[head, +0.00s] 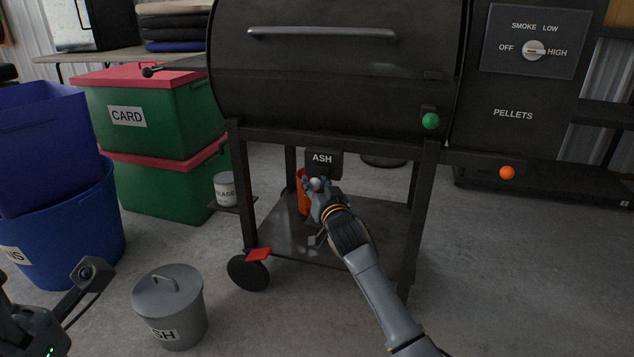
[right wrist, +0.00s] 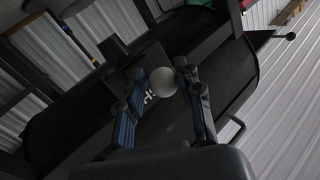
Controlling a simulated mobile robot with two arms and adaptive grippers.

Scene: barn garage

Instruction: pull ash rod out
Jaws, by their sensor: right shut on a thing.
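The ash rod's pale round knob (head: 317,184) sits just below the black ASH plate (head: 321,160) under the smoker barrel. My right gripper (head: 316,188) is shut on the knob. In the right wrist view the knob (right wrist: 163,82) shows between the two fingers of the right gripper (right wrist: 171,80). The rod's shaft cannot be made out. A part of my left arm with a camera shows at the lower left of the head view; its fingers are out of the picture.
An orange container (head: 302,192) stands behind my right gripper on the smoker's lower shelf (head: 285,228). A grey lidded ash bin (head: 170,305) stands on the floor at left. A grease can (head: 224,188) sits on a side ledge. Smoker legs flank my right arm.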

